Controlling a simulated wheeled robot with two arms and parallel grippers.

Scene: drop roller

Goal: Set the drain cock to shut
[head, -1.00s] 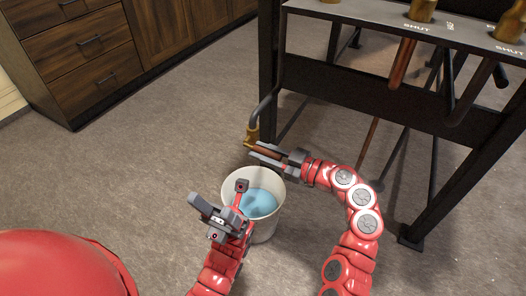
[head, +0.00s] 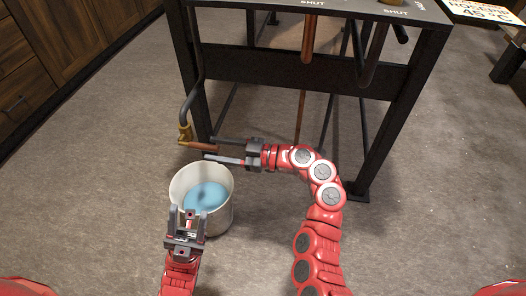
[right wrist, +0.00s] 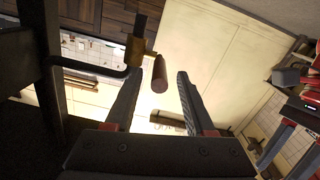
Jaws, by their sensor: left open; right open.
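The drain cock is a brass fitting (head: 184,132) at the low end of a dark bent pipe, left of the bench leg. Its red-brown handle (head: 200,146) points right, roughly level, toward my right gripper (head: 209,148). My right gripper is open, and in the head view its fingertips lie on either side of the handle. In the right wrist view the handle (right wrist: 160,74) shows between the open fingers (right wrist: 156,85), with the brass body (right wrist: 137,50) beyond; I see no clear contact. My left gripper (head: 187,210) is open and empty at the bucket's near side.
A white bucket (head: 222,212) holding blue liquid stands on the floor below the cock. The dark bench (head: 290,75) rises behind, with "SHUT" labels on top and pipes beneath. Wooden drawers (head: 25,100) stand left; the floor between is clear.

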